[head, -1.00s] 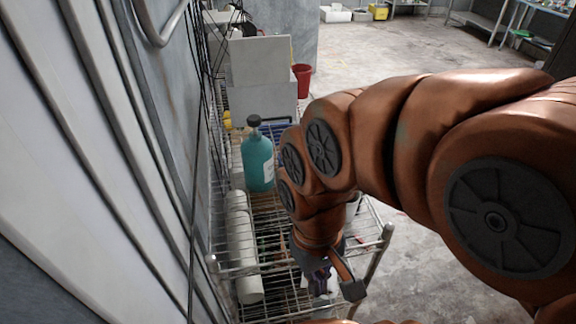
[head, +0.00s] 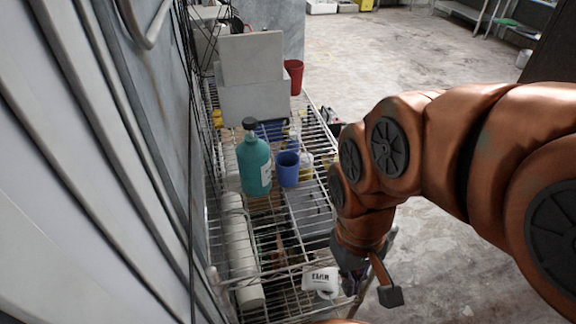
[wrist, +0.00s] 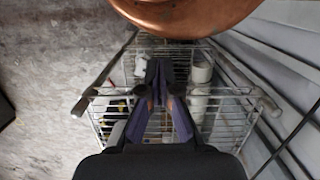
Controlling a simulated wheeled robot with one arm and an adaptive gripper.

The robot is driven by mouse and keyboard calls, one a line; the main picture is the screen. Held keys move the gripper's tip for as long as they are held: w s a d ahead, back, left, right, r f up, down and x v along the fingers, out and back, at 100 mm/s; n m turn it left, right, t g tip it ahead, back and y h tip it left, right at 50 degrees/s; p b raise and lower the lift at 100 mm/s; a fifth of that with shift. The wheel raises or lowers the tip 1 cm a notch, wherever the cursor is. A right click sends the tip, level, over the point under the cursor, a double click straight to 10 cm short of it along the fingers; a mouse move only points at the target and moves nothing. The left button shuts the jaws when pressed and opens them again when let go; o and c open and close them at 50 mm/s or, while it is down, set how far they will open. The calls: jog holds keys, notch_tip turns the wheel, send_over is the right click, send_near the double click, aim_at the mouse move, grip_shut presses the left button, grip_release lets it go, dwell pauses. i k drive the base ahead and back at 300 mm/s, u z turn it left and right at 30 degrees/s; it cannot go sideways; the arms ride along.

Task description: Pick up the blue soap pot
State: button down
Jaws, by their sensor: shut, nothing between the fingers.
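The blue soap pot (head: 287,168), an open cup-like pot, stands upright on the wire shelf, just right of a teal bottle (head: 255,163). My gripper (head: 372,287) is over the near right corner of the rack, well apart from the pot and nearer to the camera. In the wrist view, my gripper's (wrist: 159,76) purple-grey fingers point over the rack, shut and empty. I cannot make out the blue pot in the wrist view.
A white mug (head: 321,281) stands near the front of the wire rack (head: 310,215). White rolls (head: 240,250) line its left side. White boxes (head: 252,90) and a red cup (head: 294,76) are behind.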

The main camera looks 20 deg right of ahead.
aim_at(287, 163)
jog(key=k, duration=0.5)
jog(key=u, duration=3.1)
jog(key=k, duration=1.8)
jog(key=z, duration=1.2)
